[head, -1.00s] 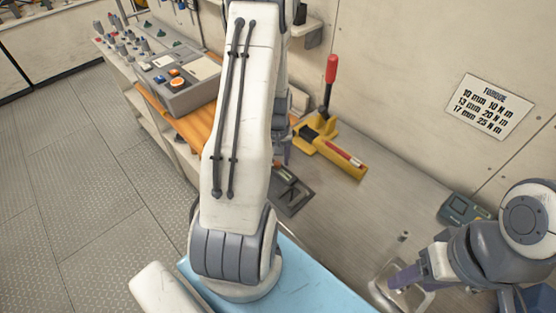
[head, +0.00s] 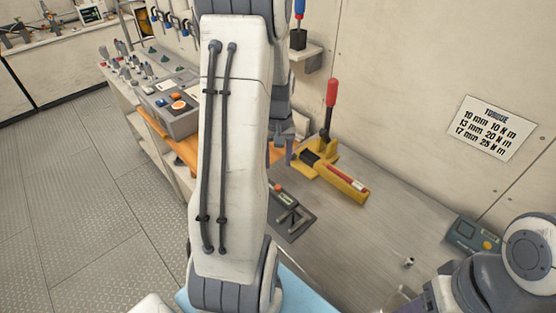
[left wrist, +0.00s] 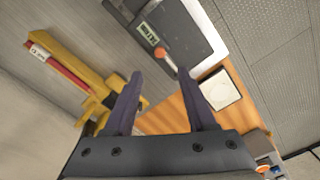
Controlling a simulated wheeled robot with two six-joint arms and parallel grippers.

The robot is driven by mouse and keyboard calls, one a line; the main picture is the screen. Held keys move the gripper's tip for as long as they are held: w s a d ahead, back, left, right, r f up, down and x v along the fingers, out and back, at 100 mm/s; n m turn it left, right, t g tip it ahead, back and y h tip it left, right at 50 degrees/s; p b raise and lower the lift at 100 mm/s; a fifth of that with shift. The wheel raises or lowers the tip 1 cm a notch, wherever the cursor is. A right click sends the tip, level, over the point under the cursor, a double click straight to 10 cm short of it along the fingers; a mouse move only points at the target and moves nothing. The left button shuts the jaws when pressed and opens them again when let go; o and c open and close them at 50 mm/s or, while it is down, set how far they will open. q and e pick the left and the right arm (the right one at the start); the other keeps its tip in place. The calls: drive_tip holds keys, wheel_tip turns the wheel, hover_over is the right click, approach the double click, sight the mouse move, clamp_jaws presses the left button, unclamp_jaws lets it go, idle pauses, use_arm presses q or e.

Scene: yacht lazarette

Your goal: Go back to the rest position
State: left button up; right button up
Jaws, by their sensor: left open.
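My left arm comes in large through the middle of the head view. Its gripper (head: 285,145) points down over the bench, partly hidden behind the arm, near the yellow tool with the red handle. In the left wrist view the two purple fingers (left wrist: 160,75) stand well apart with nothing between them. My right arm shows at the lower right of the head view. Its gripper is mostly cut off by the bottom edge, so its jaws cannot be read.
The yellow tool (head: 343,183) with a red handle (head: 331,92) lies on the bench by the wall. A dark plate (head: 296,222) lies nearer. A digital device (head: 472,235) sits at the right. A grey control box (head: 172,108) stands at the left. Floor (head: 80,190) is clear.

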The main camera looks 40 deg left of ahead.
use_arm(q)
drive_tip(key=shift+r, duration=0.1)
idle(0.4)
drive_tip(key=s+d+r+m+b, duration=0.1)
drive_tip(key=d+r+m, duration=0.25)
drive_tip(key=d, duration=0.65)
drive_tip(key=s+d+r+m, duration=0.15)
drive_tip(key=d+m, duration=0.35)
drive_tip(key=d, duration=0.6)
drive_tip(key=s+d+r+m+h, duration=0.1)
drive_tip(key=s+d+r+m, duration=0.1)
drive_tip(key=s+d+m, duration=0.7)
drive_tip(key=s+d, duration=0.3)
drive_tip(key=s, duration=0.2)
drive_tip(key=shift+d+b, duration=0.15)
drive_tip(key=shift+b, duration=0.25)
